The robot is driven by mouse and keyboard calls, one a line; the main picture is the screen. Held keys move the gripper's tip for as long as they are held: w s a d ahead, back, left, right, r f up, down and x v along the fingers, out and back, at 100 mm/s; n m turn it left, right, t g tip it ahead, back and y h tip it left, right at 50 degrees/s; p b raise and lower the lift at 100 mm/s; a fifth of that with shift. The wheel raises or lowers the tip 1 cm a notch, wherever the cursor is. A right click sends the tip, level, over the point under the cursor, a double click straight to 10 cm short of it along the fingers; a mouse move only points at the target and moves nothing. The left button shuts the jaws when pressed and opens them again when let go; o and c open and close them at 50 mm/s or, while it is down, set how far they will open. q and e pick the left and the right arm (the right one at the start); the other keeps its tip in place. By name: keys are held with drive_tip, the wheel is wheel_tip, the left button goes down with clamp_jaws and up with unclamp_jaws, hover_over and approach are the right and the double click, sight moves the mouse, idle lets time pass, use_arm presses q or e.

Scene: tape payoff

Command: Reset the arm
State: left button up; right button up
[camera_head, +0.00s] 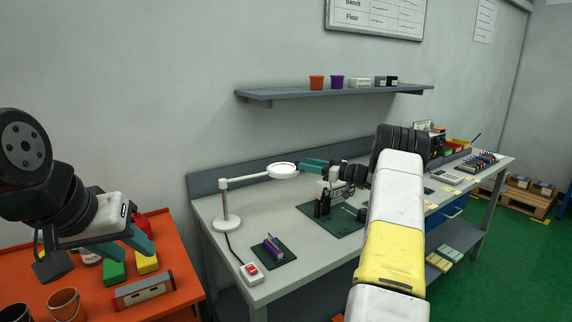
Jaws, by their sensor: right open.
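My left gripper (128,246) hangs over the orange table at the left. Its teal fingers look apart, and I see nothing held between them. My right arm reaches up and left across the bench, and its open gripper (314,166) has teal fingers beside the magnifier lamp's head. A small white and black device (334,190) stands on a dark green mat (348,224) below the right gripper, partly hidden by my arm.
The magnifier lamp (226,205) stands on the grey bench (215,255). A purple item (272,245) lies on a small dark mat; a box with a red switch (251,270) is near the front edge. The orange table (188,282) holds colored blocks and cups. A shelf (290,94) hangs above.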

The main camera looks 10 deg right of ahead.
drive_tip(key=v, duration=0.2)
drive_tip(key=shift+s+d, duration=0.2)
drive_tip(key=shift+s, duration=0.05)
wheel_tip(320, 180, up, 17)
drive_tip(key=w+a+m+t+h, duration=0.15)
drive_tip(key=m+t+h, duration=0.25)
drive_tip(key=h, duration=0.4)
drive_tip(key=s+a+r+m+g+h, duration=0.1)
drive_tip(key=s+r+m+h, duration=0.1)
drive_tip(key=s+h, duration=0.15)
drive_tip(key=s+a+r+m+h, duration=0.2)
drive_tip(key=s+r, duration=0.1)
drive_tip(key=s, duration=0.2)
drive_tip(key=s+a+f+g+y, duration=0.1)
drive_tip(key=s+a+f+g, duration=0.2)
drive_tip(key=s, duration=0.9)
drive_tip(key=s+a+f+g+y, duration=0.1)
drive_tip(key=s+a+f+g, duration=0.2)
drive_tip(key=s, duration=1)
drive_tip(key=s+a+f+g+y, duration=0.1)
drive_tip(key=s+a+f+g, duration=0.2)
drive_tip(key=s+a+f, duration=0.5)
drive_tip(key=s+a, duration=0.1)
drive_tip(key=s, duration=0.4)
drive_tip(key=shift+a+f+g, duration=0.25)
drive_tip(key=shift+a+g, duration=0.05)
